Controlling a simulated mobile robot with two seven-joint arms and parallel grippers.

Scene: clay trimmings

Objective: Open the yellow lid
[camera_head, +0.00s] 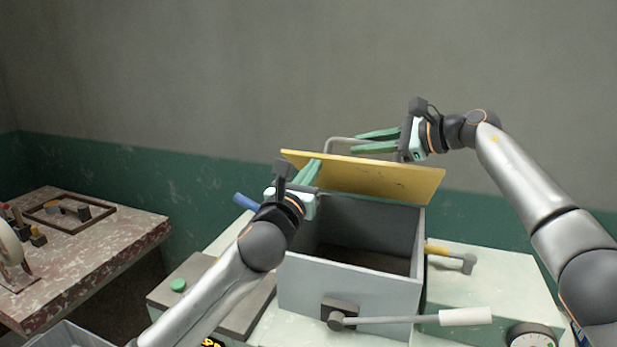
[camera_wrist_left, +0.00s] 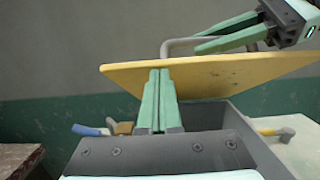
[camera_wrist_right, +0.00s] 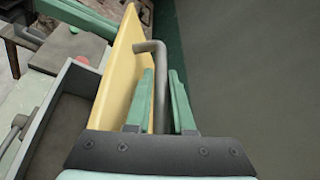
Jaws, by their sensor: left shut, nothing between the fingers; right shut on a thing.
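The yellow lid (camera_head: 385,180) stands raised and tilted above the rear of the grey box (camera_head: 345,290), whose dark inside is exposed. Its grey bar handle (camera_head: 340,141) is on the lid's far side. My right gripper (camera_head: 356,142) is behind the lid, shut on the handle; the right wrist view shows the handle (camera_wrist_right: 159,90) between its fingers. My left gripper (camera_head: 314,163) is shut and empty in front of the lid's left part. In the left wrist view its fingertips (camera_wrist_left: 158,72) overlap the lid's lower face (camera_wrist_left: 215,75); I cannot tell whether they touch it.
A lever with a white grip (camera_head: 465,317) sticks out at the box front. A yellow-handled latch (camera_head: 450,255) is to its right, a blue handle (camera_head: 246,202) to its left. A dial (camera_head: 530,337) sits front right. A worn table (camera_head: 130,240) stands at left.

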